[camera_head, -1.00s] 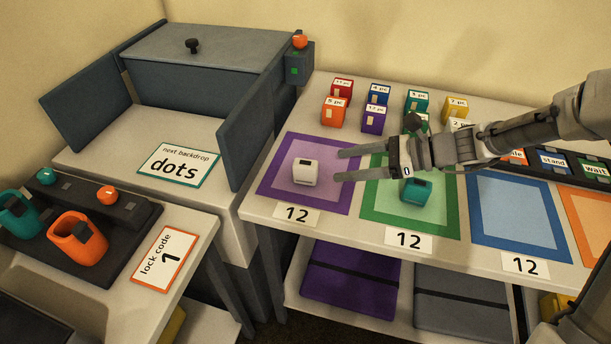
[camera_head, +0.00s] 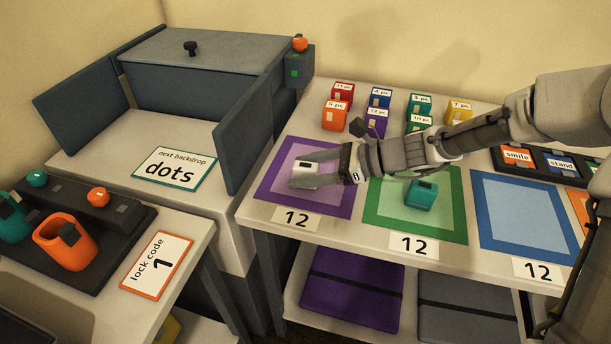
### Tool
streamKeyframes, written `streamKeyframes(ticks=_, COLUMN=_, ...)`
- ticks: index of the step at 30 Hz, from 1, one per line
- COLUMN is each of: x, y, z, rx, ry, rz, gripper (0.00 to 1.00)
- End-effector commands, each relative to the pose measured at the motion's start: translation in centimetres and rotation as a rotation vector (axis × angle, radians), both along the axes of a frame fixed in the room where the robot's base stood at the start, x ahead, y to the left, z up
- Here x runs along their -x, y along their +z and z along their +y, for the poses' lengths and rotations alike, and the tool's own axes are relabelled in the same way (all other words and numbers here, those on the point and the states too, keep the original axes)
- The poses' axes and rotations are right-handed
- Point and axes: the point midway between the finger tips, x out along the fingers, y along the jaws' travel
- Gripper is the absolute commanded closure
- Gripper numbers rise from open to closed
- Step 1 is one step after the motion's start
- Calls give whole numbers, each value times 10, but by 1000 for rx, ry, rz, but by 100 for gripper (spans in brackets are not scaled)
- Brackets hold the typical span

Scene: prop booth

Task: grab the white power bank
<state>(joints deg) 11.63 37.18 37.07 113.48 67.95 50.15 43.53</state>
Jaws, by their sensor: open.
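The white power bank (camera_head: 306,170) stands on the purple-bordered mat (camera_head: 268,196) at the left end of the long table. It is a small white block with a dark patch on top. My gripper (camera_head: 303,171) is open, its two fingers reaching left from the arm. One finger shows on the far side of the power bank and one on the near side, so the block is between them. The near finger hides part of its lower front. Whether a finger touches it cannot be told.
A teal block (camera_head: 421,195) sits on the green-bordered mat (camera_head: 378,222), just right of my gripper. Several coloured boxes with labels stand behind, including a purple box (camera_head: 377,124). A blue mat (camera_head: 522,215) lies empty to the right. A dark blue panel (camera_head: 245,140) rises at the left.

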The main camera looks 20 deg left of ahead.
Motion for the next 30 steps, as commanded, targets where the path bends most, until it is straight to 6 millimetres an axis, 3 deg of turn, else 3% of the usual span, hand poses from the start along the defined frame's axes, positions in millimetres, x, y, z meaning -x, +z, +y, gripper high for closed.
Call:
streamKeyframes(ticks=1, x=0, y=0, z=0, rx=0, ry=0, rz=0, gripper=31)
streamKeyframes(ticks=12, x=0, y=0, z=-1, rx=0, ry=0, rz=0, gripper=98)
streamKeyframes(ticks=13, x=0, y=0, z=-1, rx=0, ry=0, rz=0, gripper=100)
streamKeyframes(ticks=24, x=0, y=2, z=-1, rx=0, ry=0, rz=-1, gripper=100)
streamKeyframes(ticks=30, x=0, y=26, z=0, rx=-1, ry=2, rz=-4, gripper=100)
